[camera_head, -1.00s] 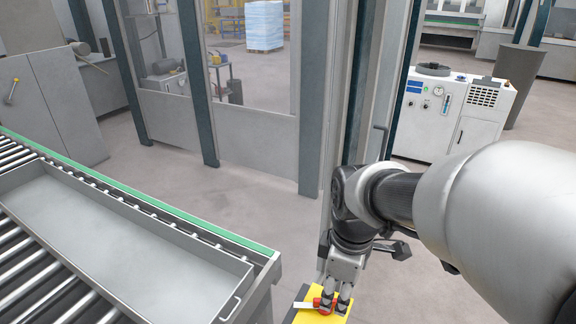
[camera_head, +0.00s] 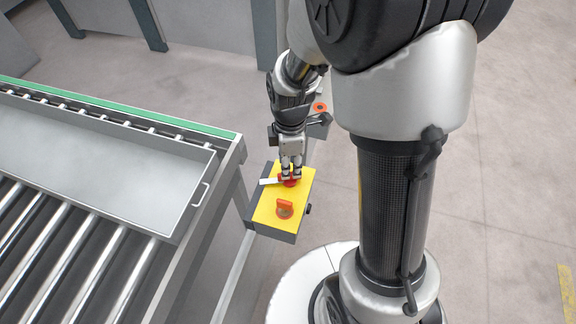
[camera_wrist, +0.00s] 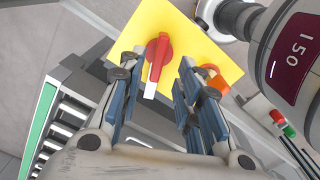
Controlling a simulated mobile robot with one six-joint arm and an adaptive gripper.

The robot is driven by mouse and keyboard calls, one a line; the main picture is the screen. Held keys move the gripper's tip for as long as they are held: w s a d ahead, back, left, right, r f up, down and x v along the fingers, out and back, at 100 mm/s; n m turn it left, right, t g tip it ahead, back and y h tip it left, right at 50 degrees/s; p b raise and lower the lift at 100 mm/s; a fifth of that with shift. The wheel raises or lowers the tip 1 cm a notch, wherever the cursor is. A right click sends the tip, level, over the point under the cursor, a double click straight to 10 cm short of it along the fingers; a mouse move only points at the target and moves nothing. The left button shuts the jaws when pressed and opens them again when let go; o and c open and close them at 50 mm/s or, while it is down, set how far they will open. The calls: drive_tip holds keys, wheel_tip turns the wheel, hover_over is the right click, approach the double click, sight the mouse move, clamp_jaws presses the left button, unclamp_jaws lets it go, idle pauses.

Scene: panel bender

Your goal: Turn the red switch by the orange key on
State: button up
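A yellow-topped box (camera_head: 266,218) carries a red switch (camera_head: 289,182) and an orange key (camera_head: 284,208). In the wrist view the red switch (camera_wrist: 158,50) has a red handle with a white end pointing down the picture; in the head view this end points left. The orange key (camera_wrist: 214,72) is partly behind the right finger in the wrist view. My gripper (camera_head: 291,172) points down over the red switch. In the wrist view my gripper (camera_wrist: 157,68) is open, with a finger on each side of the handle and gaps showing. Contact cannot be told.
A roller conveyor with a grey tray (camera_head: 100,170) stands left of the box, its green-edged frame close by. A grey box with an orange ring (camera_head: 319,107) is just behind my gripper. Open floor (camera_head: 510,150) lies to the right.

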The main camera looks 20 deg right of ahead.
sight(280, 177)
drive_tip(key=shift+f, duration=2.35)
clamp_jaws()
